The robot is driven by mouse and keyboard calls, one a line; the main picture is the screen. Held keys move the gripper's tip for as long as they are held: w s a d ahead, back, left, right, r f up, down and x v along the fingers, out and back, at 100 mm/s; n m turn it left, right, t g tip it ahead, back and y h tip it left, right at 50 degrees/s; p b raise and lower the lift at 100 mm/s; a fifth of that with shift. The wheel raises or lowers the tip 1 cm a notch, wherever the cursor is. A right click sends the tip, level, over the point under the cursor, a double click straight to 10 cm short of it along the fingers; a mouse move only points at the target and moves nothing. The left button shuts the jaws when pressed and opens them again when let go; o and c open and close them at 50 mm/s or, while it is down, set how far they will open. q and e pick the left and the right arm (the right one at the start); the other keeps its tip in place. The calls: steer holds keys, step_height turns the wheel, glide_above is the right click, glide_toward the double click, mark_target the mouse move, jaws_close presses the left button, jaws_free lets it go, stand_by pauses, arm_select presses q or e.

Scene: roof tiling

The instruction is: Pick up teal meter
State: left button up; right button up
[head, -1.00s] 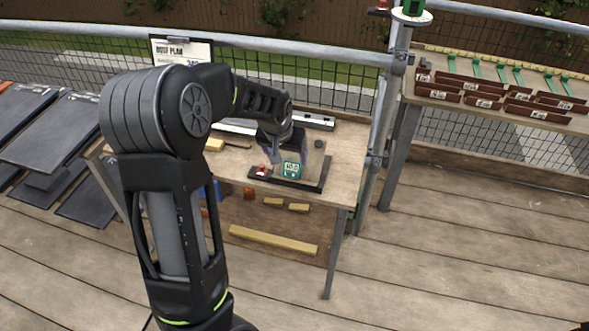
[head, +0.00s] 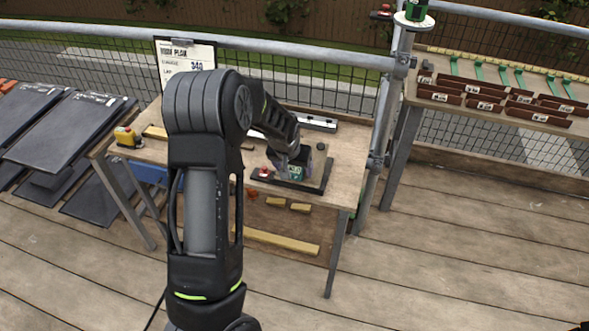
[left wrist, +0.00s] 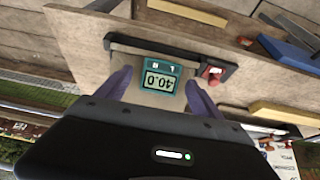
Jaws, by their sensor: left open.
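The teal meter (head: 296,171) sits on a dark-edged board on the workbench in the head view, partly hidden by my left gripper (head: 294,165). In the left wrist view the teal meter (left wrist: 161,76) shows its display reading 40.0, upside down. My left gripper (left wrist: 158,90) is open there, with one finger on each side of the meter and visible gaps between. Whether the fingers touch anything is not clear. My right gripper is in neither view.
The workbench (head: 345,165) also holds a yellow tool (head: 127,137) at its left and a red knob (head: 264,172) beside the meter. A clipboard (head: 186,62) stands behind. Dark slates (head: 65,135) lie at left; a side table (head: 430,90) with brown trays stands at right.

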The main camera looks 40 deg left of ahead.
mark_target(294, 172)
arm_select(q)
steer(key=shift+c, duration=0.6)
steer(key=c, duration=1.4)
step_height(294, 172, up, 10)
steer(key=b, duration=0.2)
stand_by(0.4)
